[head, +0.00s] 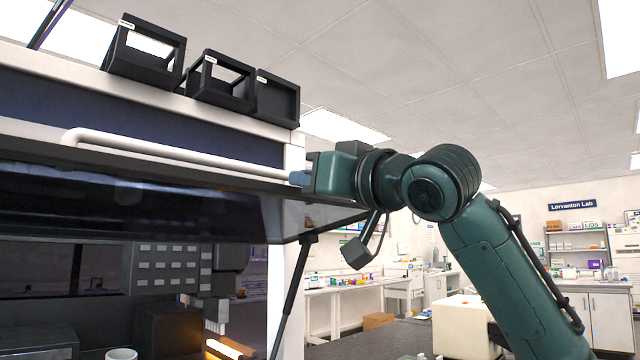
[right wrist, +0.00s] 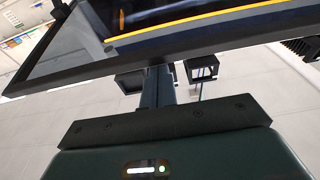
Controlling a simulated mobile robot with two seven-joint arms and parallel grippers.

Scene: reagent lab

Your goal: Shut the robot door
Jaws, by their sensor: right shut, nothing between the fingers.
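The robot door (head: 150,200) is a dark glass panel on the white-framed machine at the left of the head view. It is swung up and open, with the lit interior showing below it. A long white handle bar (head: 180,153) runs along its raised front edge. My right gripper (head: 298,178) is shut and empty at the right end of that bar, by the door's corner; I cannot tell whether it touches. In the right wrist view its fingers (right wrist: 158,85) point at the dark door panel (right wrist: 190,40). My left gripper is not in view.
Several black open boxes (head: 145,68) stand on top of the machine. A black strut (head: 293,290) runs below the door's right side. A white cup (head: 121,354) stands inside. Benches and shelves are far back at right; the air right of the machine is free except for my arm.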

